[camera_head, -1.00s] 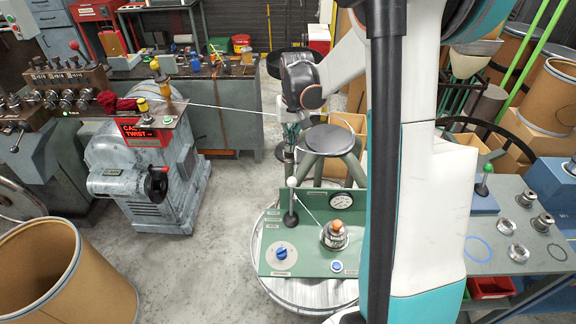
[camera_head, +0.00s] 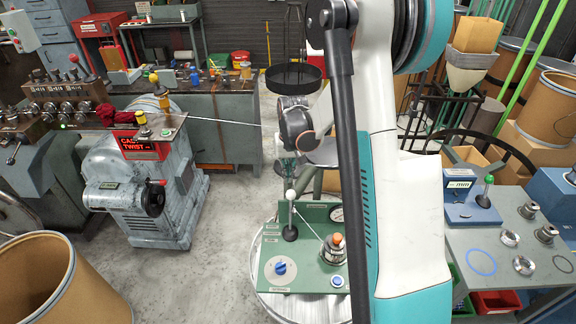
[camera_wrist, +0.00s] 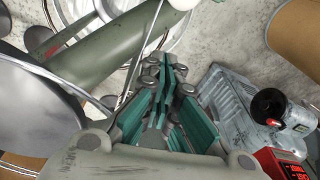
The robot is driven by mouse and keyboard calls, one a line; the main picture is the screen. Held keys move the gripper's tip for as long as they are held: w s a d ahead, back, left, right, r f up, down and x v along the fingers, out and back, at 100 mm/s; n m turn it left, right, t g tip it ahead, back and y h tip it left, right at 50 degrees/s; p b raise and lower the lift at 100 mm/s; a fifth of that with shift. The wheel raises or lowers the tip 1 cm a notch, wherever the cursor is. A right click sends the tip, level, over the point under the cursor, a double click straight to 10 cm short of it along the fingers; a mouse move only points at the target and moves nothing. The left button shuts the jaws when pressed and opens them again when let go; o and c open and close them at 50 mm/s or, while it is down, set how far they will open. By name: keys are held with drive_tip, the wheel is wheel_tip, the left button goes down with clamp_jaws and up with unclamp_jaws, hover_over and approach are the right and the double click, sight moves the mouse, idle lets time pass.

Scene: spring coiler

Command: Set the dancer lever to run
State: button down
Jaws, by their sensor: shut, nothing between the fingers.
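The dancer lever (camera_head: 290,212) stands on a green panel (camera_head: 262,262), roughly upright, with a white ball on top and a black round base. A thin line runs from near its top down to a spool (camera_head: 333,250) with an orange cap. My gripper (camera_head: 288,172) is a little above the white ball, pointing down, shut and empty. In the wrist view the teal fingers of my gripper (camera_wrist: 167,72) are together, and the white ball (camera_wrist: 184,4) shows at the top edge, apart from the fingertips. Any run marking is too small to read.
The panel carries a blue knob (camera_head: 281,267), a blue button (camera_head: 337,281) and a gauge (camera_head: 336,213) partly hidden by my arm. A grey machine (camera_head: 140,195) with a red display is left. Floor between is clear.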

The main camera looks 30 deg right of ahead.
drive_tip(key=shift+s+a, duration=0.4)
drive_tip(key=shift+s, duration=0.5)
drive_tip(key=shift+s+a, duration=0.35)
drive_tip(key=shift+s, duration=0.5)
drive_tip(key=shift+a, duration=0.15)
